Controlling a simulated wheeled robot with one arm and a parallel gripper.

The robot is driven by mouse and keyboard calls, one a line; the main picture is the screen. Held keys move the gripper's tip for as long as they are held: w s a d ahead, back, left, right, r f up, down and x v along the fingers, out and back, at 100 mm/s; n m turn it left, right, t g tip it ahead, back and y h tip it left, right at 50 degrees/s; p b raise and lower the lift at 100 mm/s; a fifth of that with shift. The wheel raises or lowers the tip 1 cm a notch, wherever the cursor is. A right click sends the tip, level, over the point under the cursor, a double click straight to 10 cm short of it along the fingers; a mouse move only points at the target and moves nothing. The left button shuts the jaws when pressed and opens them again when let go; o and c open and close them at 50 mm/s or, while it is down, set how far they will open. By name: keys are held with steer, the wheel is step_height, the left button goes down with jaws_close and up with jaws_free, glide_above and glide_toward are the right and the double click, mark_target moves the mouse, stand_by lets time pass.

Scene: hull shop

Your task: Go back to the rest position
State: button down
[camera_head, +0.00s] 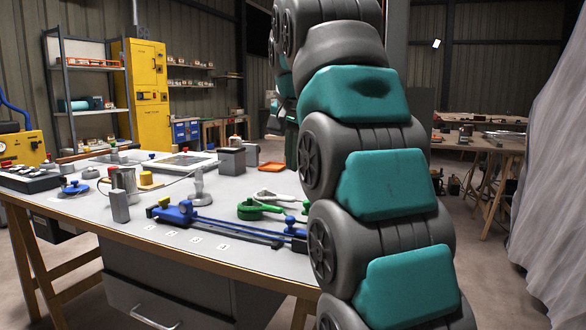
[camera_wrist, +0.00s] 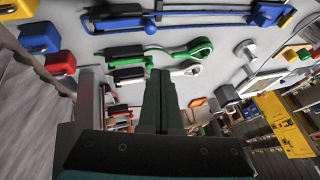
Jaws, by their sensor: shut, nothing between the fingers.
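My gripper (camera_wrist: 160,78) shows in the wrist view with its dark fingers together and nothing between them. It appears apart from the tools and the worktable (camera_head: 140,213), whose top fills much of that view at a tilt. In the head view my teal and grey arm rises along the right side of the table. The fingers cannot be made out there. A green ring-ended tool (camera_head: 252,211) and a white one (camera_head: 277,196) lie on the table beside my arm. The green tool (camera_wrist: 186,52) and the white one (camera_wrist: 183,70) also show in the wrist view.
A blue clamp-like tool on a dark rail (camera_head: 232,229) lies near the table's front edge. A grey metal block (camera_head: 120,206) and a grey stand (camera_head: 199,190) stand nearby. A yellow cabinet (camera_head: 146,85) is behind. A pale draped sheet (camera_head: 553,170) hangs at the right.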

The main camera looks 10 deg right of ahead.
steer(key=s+f+n+g+p, duration=0.1)
steer(key=s+f+n+g, duration=0.7)
steer(key=s+f, duration=2.9)
steer(key=shift+s+y, duration=0.4)
steer(key=shift+s, duration=0.45)
steer(key=shift+d, duration=0.1)
